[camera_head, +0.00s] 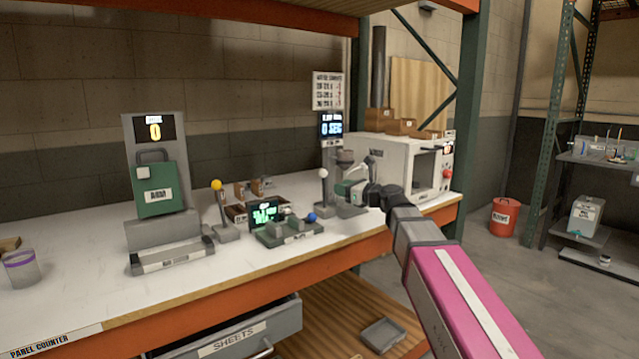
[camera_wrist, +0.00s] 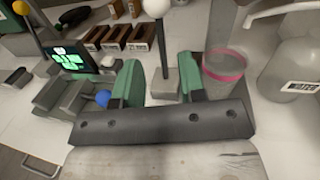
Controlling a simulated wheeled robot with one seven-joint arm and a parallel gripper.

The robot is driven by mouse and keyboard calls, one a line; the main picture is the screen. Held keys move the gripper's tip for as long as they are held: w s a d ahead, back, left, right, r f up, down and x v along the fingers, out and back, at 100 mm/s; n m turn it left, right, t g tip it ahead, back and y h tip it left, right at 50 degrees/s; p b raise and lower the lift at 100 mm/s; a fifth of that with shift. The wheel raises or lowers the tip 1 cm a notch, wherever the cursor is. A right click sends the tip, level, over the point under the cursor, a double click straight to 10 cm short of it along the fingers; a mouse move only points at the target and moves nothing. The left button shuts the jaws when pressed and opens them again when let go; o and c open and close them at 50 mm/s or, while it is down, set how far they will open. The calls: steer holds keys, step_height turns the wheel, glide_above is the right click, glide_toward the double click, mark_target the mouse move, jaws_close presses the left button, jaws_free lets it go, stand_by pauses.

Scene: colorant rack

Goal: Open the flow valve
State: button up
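A lever with a white ball knob (camera_head: 323,173) stands upright on the white counter, left of a post with a screen reading 0 SEC (camera_head: 332,127). I take it for the flow valve; no label on it is readable. In the wrist view its white knob (camera_wrist: 156,8) is at the top edge, and its shaft shows between my green fingers. My gripper (camera_head: 345,187) is open, with its fingers (camera_wrist: 160,80) apart. I cannot tell whether either finger touches the lever. A clear cup with a pink rim (camera_wrist: 224,68) stands just right of the right finger.
A yellow-knobbed lever (camera_head: 217,186) and a unit with a green screen and blue knob (camera_head: 311,217) stand to the left. A white box machine (camera_head: 408,165) stands to the right. A white jug (camera_wrist: 290,70) shows at right in the wrist view.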

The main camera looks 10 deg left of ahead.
steer(key=shift+m, duration=0.4)
steer(key=x, duration=1.1)
steer(key=shift+f, duration=0.1)
jaws_close()
